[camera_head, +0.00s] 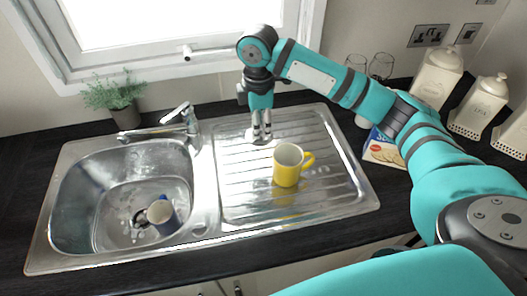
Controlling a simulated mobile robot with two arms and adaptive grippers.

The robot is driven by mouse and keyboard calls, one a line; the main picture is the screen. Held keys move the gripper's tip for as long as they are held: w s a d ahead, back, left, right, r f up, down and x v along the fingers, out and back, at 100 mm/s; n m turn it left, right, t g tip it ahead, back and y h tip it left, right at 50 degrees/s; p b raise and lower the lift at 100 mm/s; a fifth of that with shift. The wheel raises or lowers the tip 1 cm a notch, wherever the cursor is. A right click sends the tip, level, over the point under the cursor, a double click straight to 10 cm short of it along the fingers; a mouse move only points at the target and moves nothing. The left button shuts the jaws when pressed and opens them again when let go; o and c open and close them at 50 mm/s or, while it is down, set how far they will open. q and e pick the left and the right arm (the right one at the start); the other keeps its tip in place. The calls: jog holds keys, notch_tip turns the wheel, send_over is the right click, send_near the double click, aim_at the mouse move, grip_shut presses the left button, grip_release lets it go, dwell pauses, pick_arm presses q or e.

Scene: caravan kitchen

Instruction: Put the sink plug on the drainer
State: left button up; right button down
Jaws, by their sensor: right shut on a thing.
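My right gripper (262,133) points down over the back left part of the ribbed metal drainer (240,190). Its fingers are shut on a small pale, flat thing, which looks like the sink plug (252,139). The fingers partly hide the plug. It is at or just above the drainer surface; I cannot tell whether it touches. My left gripper is not in view.
A yellow mug (286,169) stands on the drainer, in front and to the right of my right gripper. A blue mug (171,225) lies in the sink basin (75,205). The tap (165,130) is left of the gripper. Glasses, a box and white canisters (437,75) stand right.

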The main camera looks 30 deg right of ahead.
notch_tip(320, 180, down, 6)
jog(key=shift+d+f+p, duration=0.1)
jog(key=shift+f+p, duration=0.15)
jog(key=shift+p, duration=0.2)
notch_tip(320, 180, down, 4)
jog(key=shift+r+p, duration=0.1)
jog(key=shift+p, duration=0.3)
jog(key=shift+f, duration=0.25)
jog(key=shift+f, duration=0.15)
jog(key=c, duration=1.2)
grip_release()
notch_tip(320, 180, up, 12)
jog(key=b, duration=0.2)
jog(key=shift+r+b, duration=0.2)
jog(key=shift+b, duration=0.1)
